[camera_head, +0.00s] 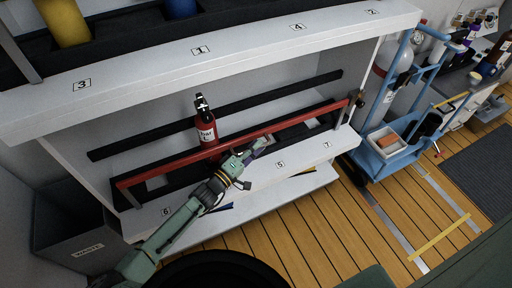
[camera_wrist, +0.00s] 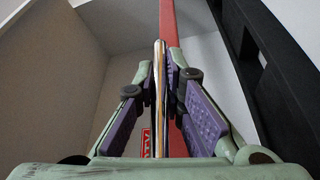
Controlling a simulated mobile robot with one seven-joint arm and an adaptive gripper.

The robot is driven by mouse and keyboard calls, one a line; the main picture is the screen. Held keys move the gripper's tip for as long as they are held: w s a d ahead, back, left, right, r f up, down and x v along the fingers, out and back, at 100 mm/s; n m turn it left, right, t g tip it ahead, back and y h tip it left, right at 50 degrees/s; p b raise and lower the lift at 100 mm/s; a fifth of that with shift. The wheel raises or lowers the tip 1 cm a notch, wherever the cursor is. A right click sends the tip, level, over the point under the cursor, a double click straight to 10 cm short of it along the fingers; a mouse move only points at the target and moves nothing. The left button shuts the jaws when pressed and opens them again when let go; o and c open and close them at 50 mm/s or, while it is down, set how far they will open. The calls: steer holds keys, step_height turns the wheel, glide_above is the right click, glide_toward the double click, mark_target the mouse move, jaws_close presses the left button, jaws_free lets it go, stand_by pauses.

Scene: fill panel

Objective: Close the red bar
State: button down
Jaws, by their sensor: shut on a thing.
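The red bar (camera_head: 170,165) runs lengthwise along the lower shelf, from near its left end to a dark fitting (camera_head: 356,98) at its right end. My gripper (camera_head: 258,146) is at the front of the bar, right of its middle. In the wrist view the red bar (camera_wrist: 169,22) runs down the picture to my gripper (camera_wrist: 162,75). The exact contact is partly hidden by the fingers.
A red bottle (camera_head: 206,126) stands behind the bar. A numbered upper shelf (camera_head: 240,48) overhangs it. A grey waste bin (camera_head: 75,225) is at left. A blue trolley (camera_head: 395,155) with a gas cylinder stands at right. The wooden floor (camera_head: 300,228) in front is partly clear.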

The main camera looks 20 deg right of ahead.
steer(key=shift+w+r, duration=0.1)
steer(key=shift+r, duration=0.05)
steer(key=c, duration=1.7)
jaws_free()
steer(key=shift+o, duration=0.2)
steer(key=v, duration=1.2)
